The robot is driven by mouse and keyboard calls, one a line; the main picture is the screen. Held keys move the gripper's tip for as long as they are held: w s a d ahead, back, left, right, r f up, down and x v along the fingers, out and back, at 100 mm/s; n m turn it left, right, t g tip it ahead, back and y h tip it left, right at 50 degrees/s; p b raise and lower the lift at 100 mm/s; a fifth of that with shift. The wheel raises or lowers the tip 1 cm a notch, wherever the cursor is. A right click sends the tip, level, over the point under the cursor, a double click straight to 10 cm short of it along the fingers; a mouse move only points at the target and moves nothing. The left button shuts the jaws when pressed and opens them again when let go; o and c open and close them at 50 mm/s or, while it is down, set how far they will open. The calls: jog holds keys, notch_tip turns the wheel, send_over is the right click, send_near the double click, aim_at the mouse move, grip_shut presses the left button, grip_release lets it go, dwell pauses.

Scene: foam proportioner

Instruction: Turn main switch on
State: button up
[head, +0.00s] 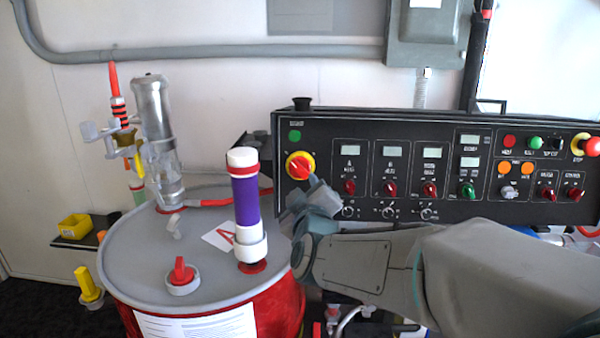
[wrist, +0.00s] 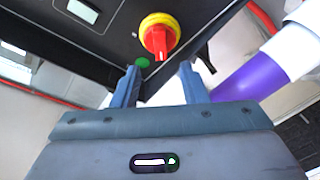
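The main switch (head: 299,166) is a red rotary knob on a yellow round base at the left end of the black control panel (head: 330,207). In the wrist view the switch (wrist: 159,37) is just beyond the fingertips, near the top centre. My gripper (head: 305,190) is just below and right of the switch in the head view. In the wrist view my gripper (wrist: 158,72) has its two fingers apart with nothing between them. The fingertips look apart from the knob, though the exact distance is hard to tell. A green round light (head: 295,136) sits above the switch.
A red drum (head: 180,255) with a grey lid stands left of the panel. A purple cylinder (head: 246,200) rises from it close to the panel's left end. Other knobs (head: 349,187) and displays sit right of the switch. A red emergency stop (head: 591,147) is at far right.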

aim_at(299, 170)
jog(key=w, duration=0.5)
jog(key=w+a, duration=0.1)
jog(key=w, duration=0.2)
jog(key=shift+w+a+p, duration=0.1)
jog(key=shift+w+p, duration=0.05)
jog(key=shift+p, duration=0.25)
grip_shut()
